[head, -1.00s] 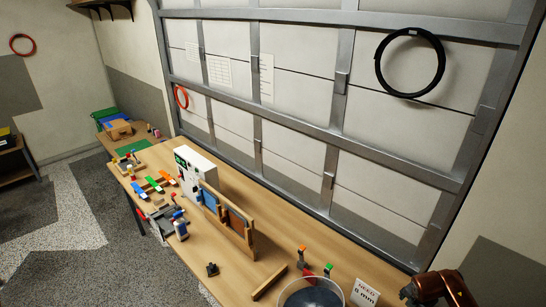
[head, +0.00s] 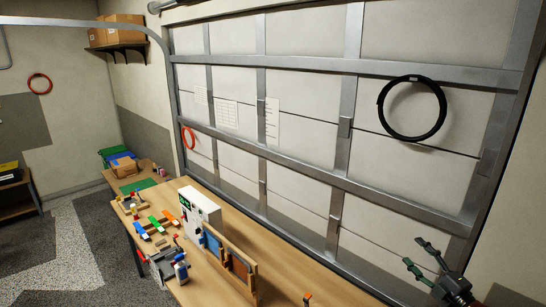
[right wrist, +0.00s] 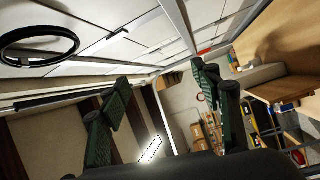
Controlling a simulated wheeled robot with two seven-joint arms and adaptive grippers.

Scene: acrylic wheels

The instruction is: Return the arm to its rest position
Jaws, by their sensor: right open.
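My right gripper (head: 421,257) is at the lower right of the head view, raised in front of the panelled wall. Its two dark green fingers are spread apart with nothing between them. In the right wrist view the same gripper (right wrist: 160,92) shows its fingers wide apart and empty, with the far side of the room behind them. My left gripper is in neither view.
A long wooden workbench (head: 215,279) runs along the wall. On it stand a white box-shaped unit (head: 200,213), a wooden frame with blue and brown panels (head: 229,262) and coloured blocks (head: 158,224). A black ring (head: 412,108) hangs on the wall. Space around the gripper looks clear.

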